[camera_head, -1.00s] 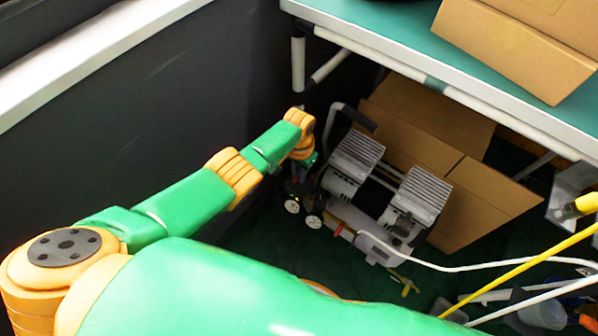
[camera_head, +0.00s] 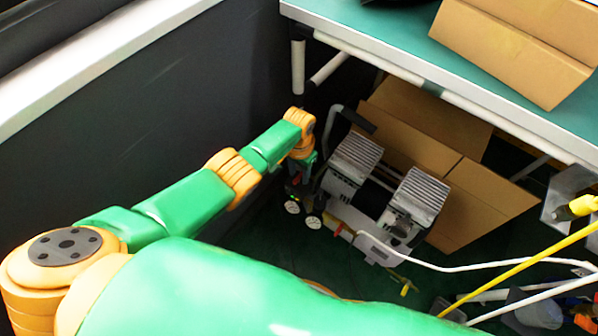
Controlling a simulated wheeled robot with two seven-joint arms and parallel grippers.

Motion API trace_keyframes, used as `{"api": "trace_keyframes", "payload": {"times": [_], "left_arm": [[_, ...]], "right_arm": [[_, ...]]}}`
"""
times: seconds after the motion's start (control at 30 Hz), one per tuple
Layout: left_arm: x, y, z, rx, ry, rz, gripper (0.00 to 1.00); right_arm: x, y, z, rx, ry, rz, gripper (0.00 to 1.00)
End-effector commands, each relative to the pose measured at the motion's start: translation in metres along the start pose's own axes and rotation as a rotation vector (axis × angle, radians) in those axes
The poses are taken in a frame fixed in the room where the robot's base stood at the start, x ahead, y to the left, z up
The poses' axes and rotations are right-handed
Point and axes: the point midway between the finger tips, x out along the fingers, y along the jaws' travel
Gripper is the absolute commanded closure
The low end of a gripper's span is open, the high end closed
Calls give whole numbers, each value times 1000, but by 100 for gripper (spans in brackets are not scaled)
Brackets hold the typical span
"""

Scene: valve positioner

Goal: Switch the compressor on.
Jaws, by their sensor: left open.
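The compressor (camera_head: 400,214) stands on the dark green floor under the table. My left arm reaches in from the left, and my left gripper (camera_head: 299,184) is at the compressor's left end, just above the gauges. It is small and dark there, and its fingertips are hard to make out. I cannot tell whether it touches the compressor. The compressor's switch cannot be made out. My right gripper is not in view.
A green-topped table (camera_head: 400,40) with a pale edge overhangs the compressor, with a cardboard box (camera_head: 510,50) on it. An open cardboard box (camera_head: 470,215) stands behind the compressor. A white hose (camera_head: 450,268) and a yellow rod (camera_head: 530,265) cross the right side. A dark wall (camera_head: 130,140) is at left.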

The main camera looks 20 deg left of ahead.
Motion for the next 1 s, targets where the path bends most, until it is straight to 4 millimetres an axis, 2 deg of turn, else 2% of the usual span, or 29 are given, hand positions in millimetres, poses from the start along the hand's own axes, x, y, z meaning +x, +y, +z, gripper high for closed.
{"api": "trace_keyframes", "payload": {"times": [0.03,0.07,0.13,0.3,0.8,0.87,1.0], "left_arm": [[-17,0,0,0,2,0,57],[-22,0,0,0,1,0,57],[-42,0,0,1,2,1,57],[-61,0,0,0,1,1,57],[-57,3,2,3,4,6,57],[-50,12,8,12,18,21,57],[-31,40,45,9,95,72,57]], "right_arm": [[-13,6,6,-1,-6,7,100],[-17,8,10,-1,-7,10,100],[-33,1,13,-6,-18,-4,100],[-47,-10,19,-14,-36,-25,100],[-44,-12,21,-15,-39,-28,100],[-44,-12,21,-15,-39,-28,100],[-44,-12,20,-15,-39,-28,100]]}}
